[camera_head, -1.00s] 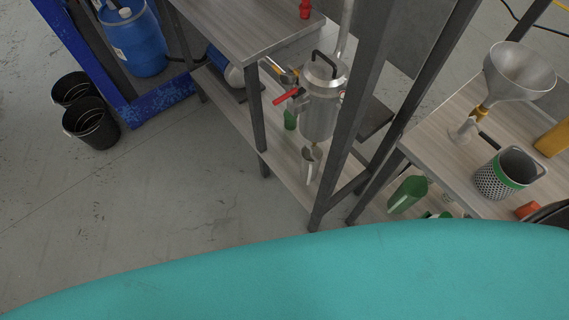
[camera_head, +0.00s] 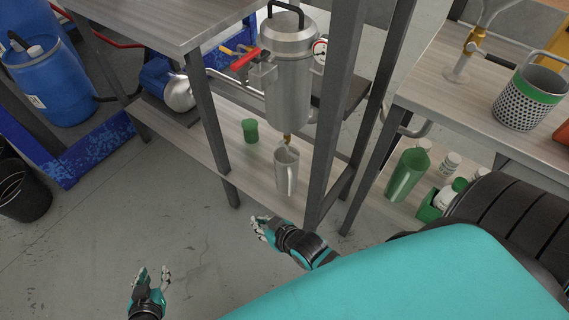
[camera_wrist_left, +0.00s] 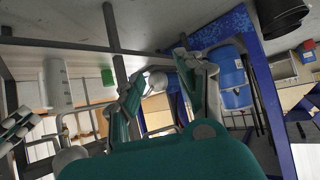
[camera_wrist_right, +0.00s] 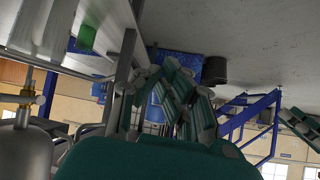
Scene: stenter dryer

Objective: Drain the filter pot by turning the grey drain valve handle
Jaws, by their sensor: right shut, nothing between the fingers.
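The steel filter pot (camera_head: 290,85) hangs by the shelf frame in the head view, with a black lid handle and a red handle (camera_head: 246,59) at its side. A brass drain outlet (camera_head: 287,137) is under it, above a metal jug (camera_head: 286,172). I cannot make out the grey drain handle clearly. The right wrist view shows the brass fitting (camera_wrist_right: 20,98) and pot (camera_wrist_right: 22,153) upside down. My right gripper (camera_head: 262,229) is shut and empty, below and left of the jug. My left gripper (camera_head: 153,276) is open and empty over the floor, further left.
A shelf frame post (camera_head: 338,110) stands just right of the pot. A green cup (camera_head: 250,130) stands on the lower shelf. A bench with a perforated basket (camera_head: 528,98) is at right.

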